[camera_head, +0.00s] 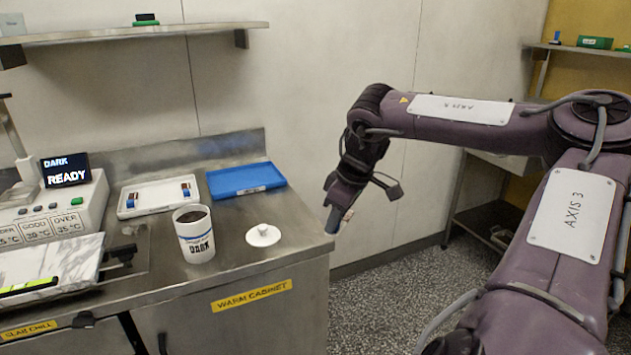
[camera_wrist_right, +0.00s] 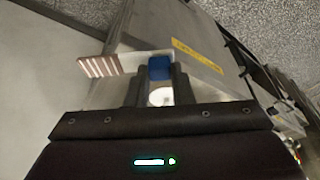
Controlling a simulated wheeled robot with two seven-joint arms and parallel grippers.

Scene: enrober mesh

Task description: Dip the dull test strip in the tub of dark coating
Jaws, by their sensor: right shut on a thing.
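My right gripper (camera_wrist_right: 158,85) is shut on a test strip (camera_wrist_right: 100,66). The strip has a blue grip (camera_wrist_right: 160,67) between the fingers and a brown end with pale stripes sticking out to the left in the wrist view. In the head view the right gripper (camera_head: 339,215) hangs off the counter's right end, pointing down. The white tub (camera_head: 196,245), marked DARK, stands upright and open on the counter, left of the gripper. Dark coating (camera_head: 191,215) shows inside it. My left gripper is not in view.
A white lid (camera_head: 263,236) lies right of the tub. Behind are a white tray (camera_head: 130,208) with two blue-gripped strips and an empty blue tray (camera_head: 240,183). A control box (camera_head: 65,205) with a READY display and a marble slab (camera_head: 50,262) are at left.

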